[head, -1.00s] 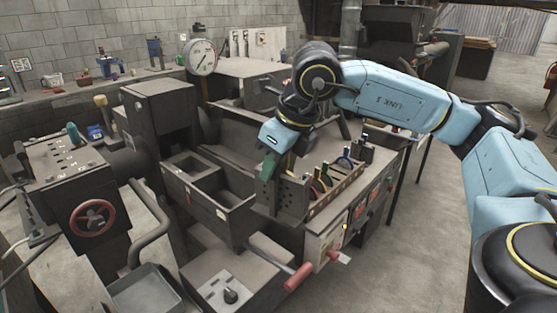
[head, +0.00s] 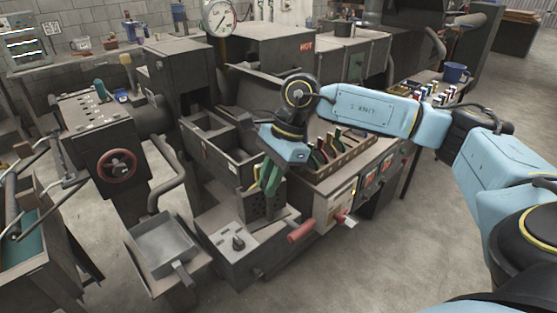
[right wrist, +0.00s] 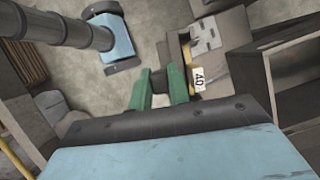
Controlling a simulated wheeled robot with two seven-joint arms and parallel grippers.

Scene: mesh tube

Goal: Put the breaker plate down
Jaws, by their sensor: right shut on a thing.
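My right gripper (head: 268,178) points down with green fingers, at the near end of the bench. Just below the fingers is a dark, perforated, block-like piece, which I take for the breaker plate (head: 262,207). It is upright beside the control box with the black knob (head: 237,243); I cannot tell whether it touches the surface below. In the right wrist view the green fingers (right wrist: 160,92) are close together, with something dark between them. A yellow strip with a "40" tag (right wrist: 199,78) shows beside the right finger. My left gripper is not in view.
An open two-part bin (head: 215,145) stands left of the gripper. A wooden rack with coloured handles (head: 345,160) is to the right. A red lever (head: 301,232) sticks out in front. A grey tray (head: 165,245) stands at front left. The floor at right is clear.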

